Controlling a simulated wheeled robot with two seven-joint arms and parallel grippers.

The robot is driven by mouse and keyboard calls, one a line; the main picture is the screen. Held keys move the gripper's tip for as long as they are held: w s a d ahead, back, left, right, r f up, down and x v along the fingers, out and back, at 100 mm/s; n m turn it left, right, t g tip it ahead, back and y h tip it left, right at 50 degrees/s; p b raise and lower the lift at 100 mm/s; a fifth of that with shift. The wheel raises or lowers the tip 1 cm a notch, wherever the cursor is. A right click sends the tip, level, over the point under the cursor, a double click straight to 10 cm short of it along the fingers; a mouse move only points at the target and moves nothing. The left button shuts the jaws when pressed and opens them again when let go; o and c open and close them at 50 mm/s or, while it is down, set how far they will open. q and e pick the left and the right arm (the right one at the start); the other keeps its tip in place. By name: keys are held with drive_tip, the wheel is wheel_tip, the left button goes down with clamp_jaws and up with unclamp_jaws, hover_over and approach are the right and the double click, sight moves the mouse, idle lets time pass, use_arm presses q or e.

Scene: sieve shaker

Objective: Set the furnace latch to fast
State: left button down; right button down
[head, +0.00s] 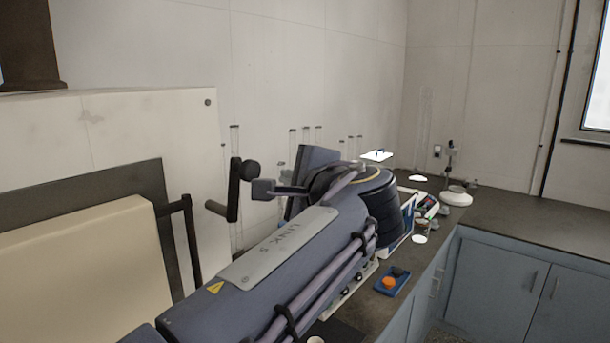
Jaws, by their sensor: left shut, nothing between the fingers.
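The furnace (170,110) is a large pale box at the left, with a dark front panel (90,185) and a thick cream block (90,255). A black latch lever (234,190) stands nearly upright beside the furnace's right side. My right gripper is not in view. No latch markings are readable.
A dark bench (505,225) runs along the back and right above blue-grey cabinets (495,285). A blue tray (387,290) with an orange item sits near the bench's front edge. Several clear glass tubes stand by the wall. The right part of the bench is clear.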

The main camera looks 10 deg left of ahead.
sight(239, 196)
use_arm(q)
drive_tip(key=s+a, duration=0.1)
drive_tip(key=s+a+r, duration=0.1)
drive_tip(key=s, duration=0.1)
drive_tip(key=shift+a+r, duration=0.1)
drive_tip(key=shift+a, duration=0.05)
idle(0.3)
drive_tip(key=s+a+f+n+y+b, duration=0.2)
drive_tip(key=n+b, duration=0.9)
drive_tip(key=b, duration=0.7)
drive_tip(key=s+a+f+n+t+y+b, duration=0.1)
drive_tip(key=s+a+f+n+y+b, duration=0.2)
drive_tip(key=b, duration=1.5)
drive_tip(key=shift+s+a+f+n+y, duration=0.3)
drive_tip(key=shift+s+a+n+y, duration=0.3)
drive_tip(key=shift+s+n+y, duration=2.5)
drive_tip(key=shift+w+n+h, duration=0.85)
drive_tip(key=shift+n+h, duration=0.05)
